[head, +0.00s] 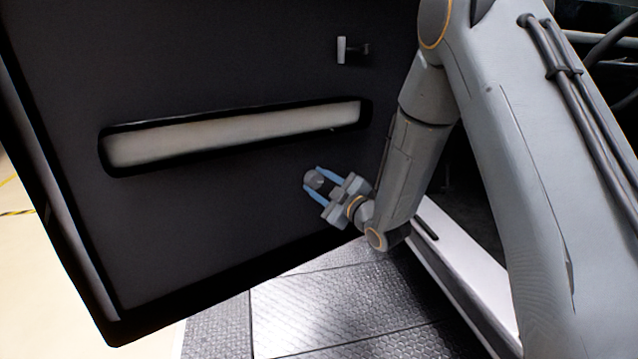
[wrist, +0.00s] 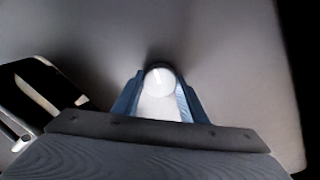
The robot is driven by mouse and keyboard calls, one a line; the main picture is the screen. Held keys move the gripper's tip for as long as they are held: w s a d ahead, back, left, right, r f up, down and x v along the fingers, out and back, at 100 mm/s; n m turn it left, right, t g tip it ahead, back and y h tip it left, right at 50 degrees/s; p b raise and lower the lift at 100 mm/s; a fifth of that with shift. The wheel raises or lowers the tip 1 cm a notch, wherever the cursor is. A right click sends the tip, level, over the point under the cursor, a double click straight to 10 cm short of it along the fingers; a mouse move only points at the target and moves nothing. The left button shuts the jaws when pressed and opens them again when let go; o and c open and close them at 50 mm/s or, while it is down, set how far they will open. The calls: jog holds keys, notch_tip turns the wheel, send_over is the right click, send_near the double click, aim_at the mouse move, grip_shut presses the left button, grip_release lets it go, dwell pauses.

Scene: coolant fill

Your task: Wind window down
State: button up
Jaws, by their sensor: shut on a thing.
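The dark inner panel of an open vehicle door (head: 220,210) fills the left and middle of the head view. My gripper (head: 312,184) is at the lower right of this panel, its blue fingers on both sides of a small round grey knob (head: 317,178). In the wrist view, my gripper (wrist: 158,95) is shut on the knob, which shows a pale round face (wrist: 160,78) between the blue fingers. The knob's link to the door is mostly hidden. The window glass is not in view.
A long recess with a pale inside (head: 230,135) crosses the door above my gripper. A small light handle (head: 342,50) sticks out near the top. A light door sill (head: 455,260) and a dark textured floor (head: 330,310) lie below and right.

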jog(key=m+p, duration=0.3)
jog(key=m, duration=0.1)
jog(key=shift+r+m, duration=0.1)
jog(key=shift+m, duration=0.2)
jog(key=m+p, duration=0.3)
jog(key=m, duration=0.1)
jog(key=shift+m, duration=0.3)
jog(key=m+p, duration=0.2)
jog(key=m, duration=0.2)
jog(key=shift+d+p, duration=0.1)
jog(key=shift+p, duration=0.25)
jog(key=shift+m+p, duration=1.05)
jog(key=shift+m, duration=1.45)
jog(key=o, duration=1.1)
jog(key=shift+c, duration=0.2)
